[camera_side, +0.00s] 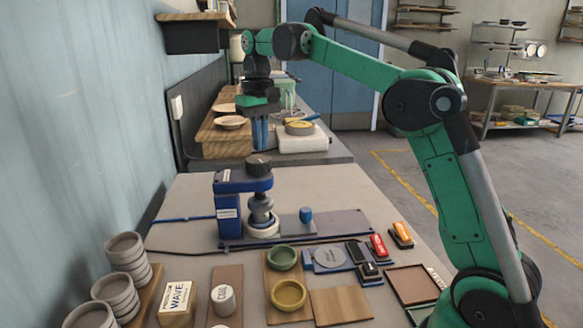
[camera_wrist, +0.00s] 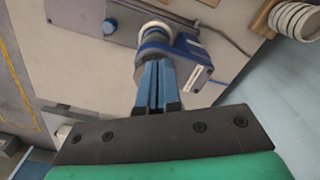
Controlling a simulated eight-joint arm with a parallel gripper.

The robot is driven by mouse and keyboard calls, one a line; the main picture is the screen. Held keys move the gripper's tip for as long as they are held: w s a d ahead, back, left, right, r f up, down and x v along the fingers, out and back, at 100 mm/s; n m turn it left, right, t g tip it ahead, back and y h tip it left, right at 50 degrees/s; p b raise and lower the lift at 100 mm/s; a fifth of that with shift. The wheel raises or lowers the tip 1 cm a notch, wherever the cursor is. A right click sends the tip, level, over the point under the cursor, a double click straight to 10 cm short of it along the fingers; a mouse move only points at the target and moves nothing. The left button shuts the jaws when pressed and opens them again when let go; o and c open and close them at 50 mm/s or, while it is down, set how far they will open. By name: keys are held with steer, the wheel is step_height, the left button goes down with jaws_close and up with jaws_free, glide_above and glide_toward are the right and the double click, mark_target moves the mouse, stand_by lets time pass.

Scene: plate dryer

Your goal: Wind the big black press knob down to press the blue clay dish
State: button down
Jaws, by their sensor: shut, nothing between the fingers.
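The big black press knob (camera_side: 258,162) sits on top of the blue press (camera_side: 229,212) in the side view. My gripper (camera_side: 261,148) is above the knob, fingers pointing down and close together with nothing between them. In the wrist view, the shut blue fingers (camera_wrist: 158,70) cover most of the knob area, so contact is unclear. Below the press arm, a grey stepped press head stands over a pale round base (camera_side: 262,230).
A small blue handle (camera_side: 306,214) stands on the plate right of the press. Green (camera_side: 282,259) and olive (camera_side: 288,294) bowls, stamps and boards lie in front. Stacked grey dishes (camera_side: 125,250) stand at left. A wooden shelf (camera_side: 225,135) is behind.

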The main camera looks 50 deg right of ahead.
mark_target(258, 166)
steer(key=shift+r, duration=0.65)
step_height(258, 166, down, 6)
steer(key=d, duration=0.2)
steer(key=shift+s+d, duration=0.3)
steer(key=shift+d, duration=0.05)
steer(key=shift+w, duration=0.25)
stand_by(0.5)
